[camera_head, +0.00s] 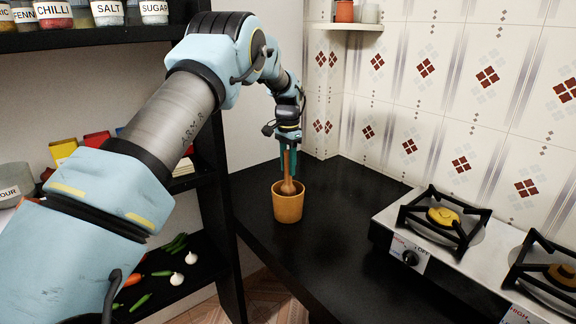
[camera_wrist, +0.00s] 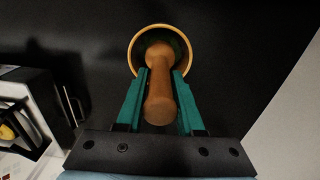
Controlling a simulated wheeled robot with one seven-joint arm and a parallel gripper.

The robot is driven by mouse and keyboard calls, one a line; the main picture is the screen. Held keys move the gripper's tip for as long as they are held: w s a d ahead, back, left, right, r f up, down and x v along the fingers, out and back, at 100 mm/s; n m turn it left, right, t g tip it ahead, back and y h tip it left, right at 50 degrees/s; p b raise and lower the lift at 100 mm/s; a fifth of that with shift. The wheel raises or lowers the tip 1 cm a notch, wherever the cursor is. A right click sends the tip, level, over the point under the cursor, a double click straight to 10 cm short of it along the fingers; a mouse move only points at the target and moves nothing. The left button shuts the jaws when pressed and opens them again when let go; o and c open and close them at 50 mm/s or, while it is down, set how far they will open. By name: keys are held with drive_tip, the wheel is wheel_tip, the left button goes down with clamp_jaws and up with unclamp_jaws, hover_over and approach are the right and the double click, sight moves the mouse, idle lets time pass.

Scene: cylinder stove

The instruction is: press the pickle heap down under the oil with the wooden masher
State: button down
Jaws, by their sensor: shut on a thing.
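My gripper (camera_head: 289,150) is shut on the handle of the wooden masher (camera_head: 288,172), which hangs upright with its head at the mouth of an orange-brown pot (camera_head: 288,208). The pot stands on the black counter near the back corner. In the wrist view the green fingers of my gripper (camera_wrist: 161,100) flank the masher (camera_wrist: 160,98), and its head is inside the rim of the pot (camera_wrist: 133,48). Dark green contents (camera_wrist: 178,42) show beside the head. The masher hides most of them, and I cannot tell whether its head touches them.
A two-burner stove (camera_head: 400,225) stands on the counter to the right. The black counter (camera_head: 345,215) is clear between pot and stove. A dark shelf with vegetables (camera_head: 175,255) is at left. A small wall shelf (camera_head: 348,26) holds jars above the corner.

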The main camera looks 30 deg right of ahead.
drive_tip(key=shift+f, duration=0.45)
drive_tip(key=shift+r, duration=0.1)
drive_tip(key=shift+r+p, duration=2.5)
drive_tip(key=shift+r, duration=2)
